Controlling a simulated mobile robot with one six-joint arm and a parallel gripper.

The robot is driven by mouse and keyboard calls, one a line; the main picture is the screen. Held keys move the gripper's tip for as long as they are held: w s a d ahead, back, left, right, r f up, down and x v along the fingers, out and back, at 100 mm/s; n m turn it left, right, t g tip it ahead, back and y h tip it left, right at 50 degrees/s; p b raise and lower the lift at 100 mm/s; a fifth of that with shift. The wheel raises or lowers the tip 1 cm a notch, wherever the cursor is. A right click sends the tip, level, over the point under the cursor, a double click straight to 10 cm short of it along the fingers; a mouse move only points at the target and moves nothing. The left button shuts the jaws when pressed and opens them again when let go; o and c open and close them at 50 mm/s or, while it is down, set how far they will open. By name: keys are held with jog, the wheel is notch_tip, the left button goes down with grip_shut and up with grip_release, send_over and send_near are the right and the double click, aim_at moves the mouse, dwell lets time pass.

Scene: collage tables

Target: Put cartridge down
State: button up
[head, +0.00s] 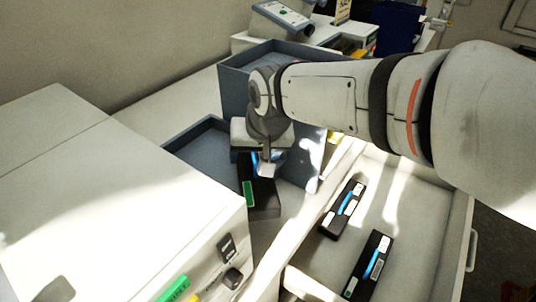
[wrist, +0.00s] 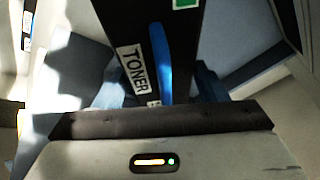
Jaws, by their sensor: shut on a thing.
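My gripper (head: 267,168) is shut on a black toner cartridge (head: 262,203) and points down. The cartridge has a green label and a blue strip. It hangs below the gripper near the right end of a low grey-blue tray (head: 196,133); whether it touches anything beneath is unclear. In the wrist view the held cartridge (wrist: 188,75) shows its "TONER" label and blue strip between the fingers. Two other black cartridges lie in the open white drawer, one nearer the back (head: 343,209) and one nearer the front (head: 369,266).
A taller grey-blue bin (head: 235,88) stands behind the gripper. A white printer-like box (head: 110,200) fills the left front. The white drawer (head: 408,200) has free floor around its cartridges. A device with green buttons (head: 281,13) stands at the back.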

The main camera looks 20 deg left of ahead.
jog(key=shift+f, duration=2.75)
jog(key=shift+f, duration=0.15)
jog(key=o, duration=1.6)
jog(key=shift+c, duration=0.2)
jog(key=b+v, duration=0.1)
jog(key=v, duration=1.1)
